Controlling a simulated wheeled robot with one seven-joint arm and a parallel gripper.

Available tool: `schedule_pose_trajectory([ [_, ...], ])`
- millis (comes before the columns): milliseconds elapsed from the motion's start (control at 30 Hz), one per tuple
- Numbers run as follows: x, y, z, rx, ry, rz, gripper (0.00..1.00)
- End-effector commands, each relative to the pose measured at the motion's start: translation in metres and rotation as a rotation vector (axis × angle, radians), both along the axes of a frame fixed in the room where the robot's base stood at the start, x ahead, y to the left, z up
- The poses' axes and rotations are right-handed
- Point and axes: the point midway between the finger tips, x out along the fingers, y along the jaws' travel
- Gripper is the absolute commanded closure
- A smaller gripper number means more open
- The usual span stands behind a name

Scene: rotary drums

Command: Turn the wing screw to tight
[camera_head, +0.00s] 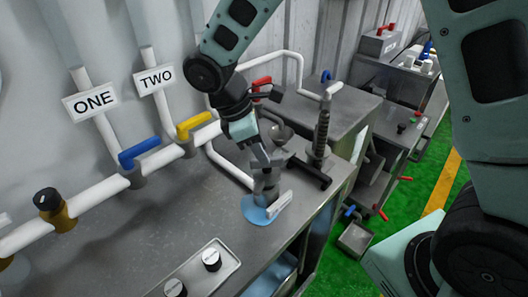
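My gripper (264,166) points down over the counter, above a small grey fixture (267,195) on a blue round base (253,213) with a white label plate (280,205) at its side. The wing screw is not clearly distinguishable; my gripper covers the top of this fixture, where a screw could be hidden. The fingers look close to or around the fixture's top, but I cannot tell whether they touch it or how far apart they are.
The grey counter (140,236) has free room left of the fixture. A tray (207,272) with two black knobs lies in front. A dark threaded post (321,135) stands right of my gripper. White pipes with blue (139,152) and yellow (194,124) handles run behind.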

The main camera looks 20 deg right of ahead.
Motion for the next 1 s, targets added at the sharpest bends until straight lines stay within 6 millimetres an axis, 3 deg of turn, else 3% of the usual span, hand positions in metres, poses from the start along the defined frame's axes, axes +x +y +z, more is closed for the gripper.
schedule_pose_trajectory([
  [200,-0.002,-0.009,-0.021,-0.001,0.001,-0.001,0.64],
  [567,-0.002,-0.01,-0.025,0.0,-0.001,0.0,0.64],
  [700,-0.002,-0.01,-0.024,0.0,-0.001,0.0,1.0],
  [1000,-0.002,-0.01,-0.024,0.0,0.0,-0.016,1.0],
])
